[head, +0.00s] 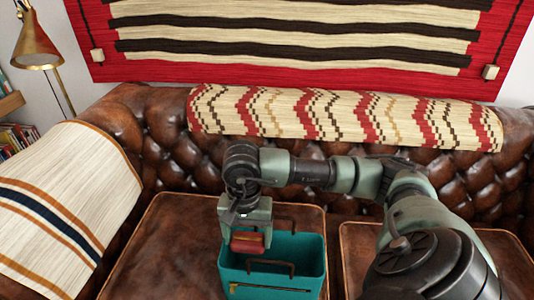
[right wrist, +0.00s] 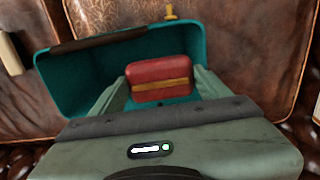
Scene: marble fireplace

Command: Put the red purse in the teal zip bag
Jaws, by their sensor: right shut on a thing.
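The teal zip bag (head: 309,260) stands open at the top on the brown leather sofa seat, with dark handles and a zip on its front. It also shows in the right wrist view (right wrist: 65,90). My right gripper (head: 247,238) points down at the bag's left part and is shut on the red purse (head: 246,243). In the right wrist view the purse (right wrist: 159,72), red with a yellow-brown band, sits between the two fingers and over the bag's opening. How deep it is relative to the rim is hard to tell. My left gripper is not in view.
The tufted sofa back (head: 330,155) rises behind the bag, with a patterned throw (head: 350,117) over it. A striped blanket (head: 60,200) covers the left armrest. A brass lamp (head: 36,45) stands at the far left. The seat left of the bag (head: 170,250) is clear.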

